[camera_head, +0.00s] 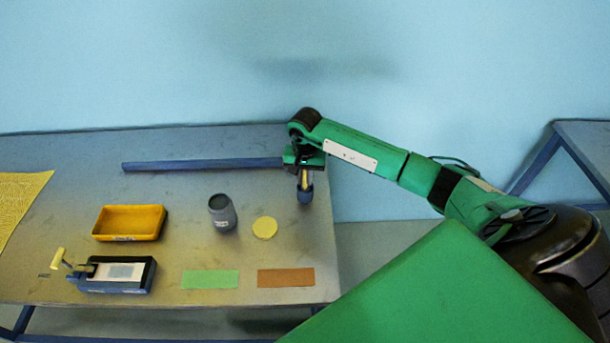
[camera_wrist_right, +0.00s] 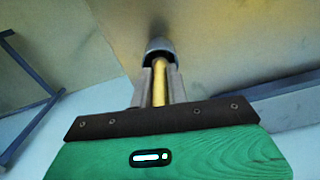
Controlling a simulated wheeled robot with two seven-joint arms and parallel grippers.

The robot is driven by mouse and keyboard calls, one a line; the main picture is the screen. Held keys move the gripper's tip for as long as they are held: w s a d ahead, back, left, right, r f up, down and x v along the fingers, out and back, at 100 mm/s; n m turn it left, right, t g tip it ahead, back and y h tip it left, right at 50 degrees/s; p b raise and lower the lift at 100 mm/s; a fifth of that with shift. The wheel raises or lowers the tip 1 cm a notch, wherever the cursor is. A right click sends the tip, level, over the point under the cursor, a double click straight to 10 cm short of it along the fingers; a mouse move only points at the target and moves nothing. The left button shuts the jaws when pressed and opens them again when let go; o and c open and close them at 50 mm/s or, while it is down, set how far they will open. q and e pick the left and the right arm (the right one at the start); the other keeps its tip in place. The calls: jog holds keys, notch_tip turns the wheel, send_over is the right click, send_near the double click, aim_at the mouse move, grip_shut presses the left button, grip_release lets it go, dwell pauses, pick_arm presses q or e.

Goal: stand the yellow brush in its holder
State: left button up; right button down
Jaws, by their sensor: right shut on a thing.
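My right gripper (camera_head: 304,182) is shut on the yellow brush (camera_wrist_right: 159,85), near the table's right edge. Only the brush's yellow handle shows clearly between the fingers in the right wrist view, pointing away from the palm. At its far end is a rounded blue-grey piece (camera_wrist_right: 160,48), which also shows below the gripper in the head view (camera_head: 305,196). I cannot tell whether this is the brush's head or a cup around it, or whether it touches the table. A grey open-topped cup (camera_head: 222,212) stands upright to the left, apart from the gripper. My left gripper is not in view.
The table (camera_head: 160,195) holds a long blue bar (camera_head: 200,164), a yellow tray (camera_head: 130,222), a dark block with a white pad (camera_head: 116,274), a yellow disc (camera_head: 265,228), and green (camera_head: 210,280) and brown (camera_head: 286,278) strips. Bare tabletop lies between the cup and gripper.

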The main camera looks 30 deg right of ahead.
jog(key=shift+f, duration=0.15)
jog(key=c, duration=1.4)
grip_release()
jog(key=shift+o, duration=0.2)
jog(key=shift+r, duration=0.3)
notch_tip(320, 180, up, 10)
jog(key=b, duration=0.3)
jog(key=shift+r+b, duration=0.15)
jog(key=shift+b, duration=0.25)
jog(key=shift+r, duration=0.75)
jog(key=shift+f, duration=0.1)
